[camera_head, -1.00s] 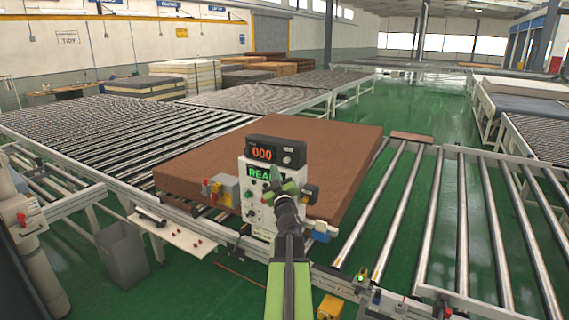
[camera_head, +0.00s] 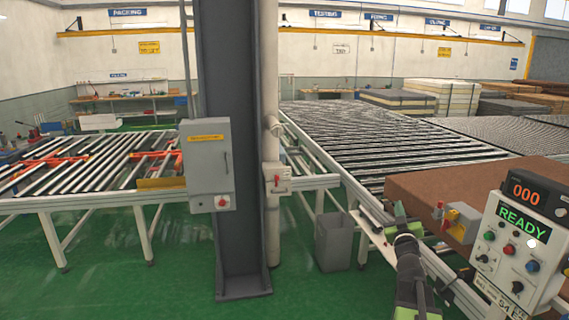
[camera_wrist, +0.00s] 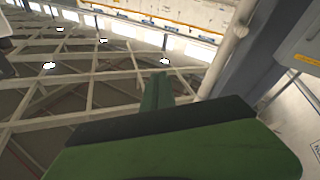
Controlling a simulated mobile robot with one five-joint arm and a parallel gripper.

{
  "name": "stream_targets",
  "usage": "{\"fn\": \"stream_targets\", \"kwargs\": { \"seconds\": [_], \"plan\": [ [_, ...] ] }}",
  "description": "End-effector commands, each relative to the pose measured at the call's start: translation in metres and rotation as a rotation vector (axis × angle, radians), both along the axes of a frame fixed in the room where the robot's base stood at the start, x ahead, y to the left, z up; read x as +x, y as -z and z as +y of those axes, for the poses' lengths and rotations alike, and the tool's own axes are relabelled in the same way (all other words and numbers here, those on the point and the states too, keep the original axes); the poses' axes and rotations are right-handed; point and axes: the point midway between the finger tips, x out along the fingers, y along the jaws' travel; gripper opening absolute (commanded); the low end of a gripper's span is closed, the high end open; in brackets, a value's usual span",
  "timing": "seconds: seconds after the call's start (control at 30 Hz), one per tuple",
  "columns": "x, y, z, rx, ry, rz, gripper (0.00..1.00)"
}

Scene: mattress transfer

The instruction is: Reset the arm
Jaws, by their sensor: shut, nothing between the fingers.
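My green and black arm rises from the bottom of the head view, with my gripper (camera_head: 399,212) at its upper end, small and partly hidden by the wrist. In the wrist view my gripper's green fingers (camera_wrist: 157,92) are together with nothing between them, pointing up towards the roof beams. The gripper is left of a grey control box (camera_head: 511,245) whose screens read "000" and "READY". A brown mattress (camera_head: 440,190) lies on the rollers behind the box.
A thick dark column (camera_head: 236,150) with a grey switch box (camera_head: 207,165) stands left of my arm. A grey bin (camera_head: 334,243) is on the green floor beside the roller conveyor (camera_head: 385,140). Another roller table (camera_head: 90,165) is at left. Open floor lies in front.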

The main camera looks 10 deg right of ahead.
Motion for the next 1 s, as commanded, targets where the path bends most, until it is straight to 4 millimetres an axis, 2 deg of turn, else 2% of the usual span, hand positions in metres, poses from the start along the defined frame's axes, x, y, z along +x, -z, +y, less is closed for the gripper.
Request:
{"fn": "stream_targets", "kwargs": {
  "seconds": [0.03,0.07,0.1,0.17,0.2,0.27,0.3,0.37,0.4,0.47,0.5,0.57,0.63,0.7,0.8,0.9,1.0],
  "plan": [
    [0.020,0.022,0.042,0.042,-0.036,0.031,0.00],
    [0.029,0.033,0.063,0.073,-0.049,0.058,0.00],
    [0.041,0.050,0.093,0.114,-0.065,0.100,0.00],
    [0.053,0.078,0.136,0.179,-0.084,0.175,0.00],
    [0.058,0.098,0.164,0.222,-0.095,0.233,0.00],
    [0.060,0.130,0.206,0.282,-0.107,0.334,0.00],
    [0.058,0.152,0.233,0.324,-0.113,0.408,0.00],
    [0.049,0.186,0.272,0.381,-0.120,0.531,0.00],
    [0.039,0.209,0.296,0.417,-0.122,0.621,0.00],
    [0.017,0.243,0.330,0.470,-0.120,0.768,0.00],
    [-0.002,0.265,0.349,0.503,-0.116,0.874,0.00],
    [-0.038,0.293,0.369,0.554,-0.099,1.044,0.00],
    [-0.083,0.315,0.379,0.616,-0.068,1.238,0.00],
    [-0.123,0.328,0.387,0.660,-0.048,1.403,0.00],
    [-0.161,0.335,0.395,0.688,-0.033,1.566,0.00],
    [-0.178,0.335,0.396,0.691,-0.021,1.643,0.00],
    [-0.182,0.336,0.395,0.684,-0.021,1.659,0.00]
  ]
}}
